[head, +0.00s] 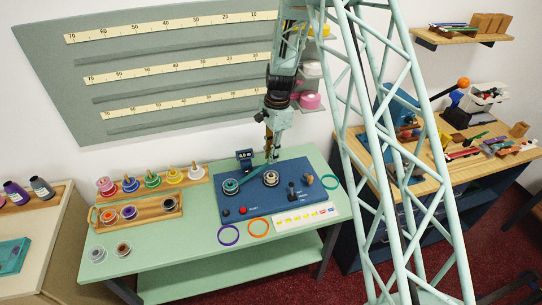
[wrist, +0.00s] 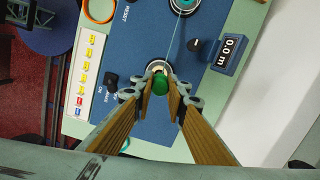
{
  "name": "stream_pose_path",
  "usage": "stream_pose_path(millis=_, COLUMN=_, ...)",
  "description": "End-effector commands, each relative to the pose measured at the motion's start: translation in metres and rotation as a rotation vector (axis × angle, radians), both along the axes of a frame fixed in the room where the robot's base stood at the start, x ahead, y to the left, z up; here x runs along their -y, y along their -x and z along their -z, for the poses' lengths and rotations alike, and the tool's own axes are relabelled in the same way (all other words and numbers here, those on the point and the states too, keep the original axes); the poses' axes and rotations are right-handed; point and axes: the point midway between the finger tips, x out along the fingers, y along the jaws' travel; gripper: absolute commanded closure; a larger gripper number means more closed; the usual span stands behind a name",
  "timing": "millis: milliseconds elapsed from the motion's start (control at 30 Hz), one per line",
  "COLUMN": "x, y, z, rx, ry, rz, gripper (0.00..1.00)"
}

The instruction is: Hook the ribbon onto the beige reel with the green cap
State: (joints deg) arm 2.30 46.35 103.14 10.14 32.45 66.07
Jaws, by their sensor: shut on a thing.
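My gripper (head: 269,156) points down above the right part of the blue machine panel. In the wrist view my gripper (wrist: 166,88) has its fingers closed on a round green piece (wrist: 161,83); I cannot tell if it is a cap or the ribbon's end. A pale reel (head: 271,179) with a dark centre sits on the panel just below; it shows in part behind the green piece in the wrist view (wrist: 157,66). A thin teal ribbon (head: 252,174) runs taut from the teal reel (head: 230,187) towards my fingertips. Its far end is hidden at the fingers.
The blue panel (head: 254,202) carries a small display (head: 244,155), knobs and a lever. Purple (head: 229,234), orange and teal rings lie around it. A wooden tray (head: 139,224) with reels and a row of coloured spools stand to the left.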

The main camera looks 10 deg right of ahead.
Motion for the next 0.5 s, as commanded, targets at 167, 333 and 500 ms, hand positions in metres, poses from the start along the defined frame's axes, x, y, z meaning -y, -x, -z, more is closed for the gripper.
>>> stream_pose_path(millis=167, x=0.0, y=0.0, z=0.004, rx=0.0, ry=0.0, rz=0.0, gripper=0.95)
stream_pose_path(millis=333, x=0.0, y=0.0, z=0.012, rx=-0.001, ry=0.0, rz=0.0, gripper=0.95)
stream_pose_path(millis=500, x=0.0, y=0.001, z=0.024, rx=-0.001, ry=0.0, rz=0.0, gripper=0.95)
